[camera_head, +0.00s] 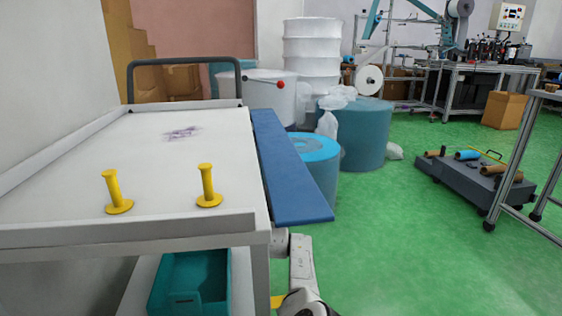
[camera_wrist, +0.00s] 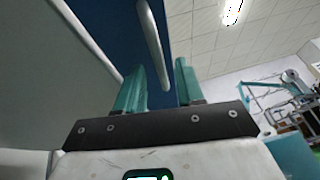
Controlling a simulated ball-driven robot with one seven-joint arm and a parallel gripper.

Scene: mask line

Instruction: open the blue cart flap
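The blue flap (camera_head: 288,165) runs along the right side of the white cart (camera_head: 150,165) and stands out from the side at an angle. In the wrist view I look up past the flap's blue face (camera_wrist: 190,25), which carries a pale bar handle (camera_wrist: 152,38). My gripper (camera_wrist: 159,66) has two teal fingers, apart, with the handle's near end showing in the gap between them. I cannot tell whether the fingers touch the handle. In the head view my gripper is hidden below the flap; part of my arm shows under its near end.
Two yellow pegs (camera_head: 207,186) stand on the cart top. A teal bin (camera_head: 192,283) sits on the shelf below. Blue rolls (camera_head: 365,133) stand beyond the flap. A low grey trolley (camera_head: 470,180) is at right. The green floor between is clear.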

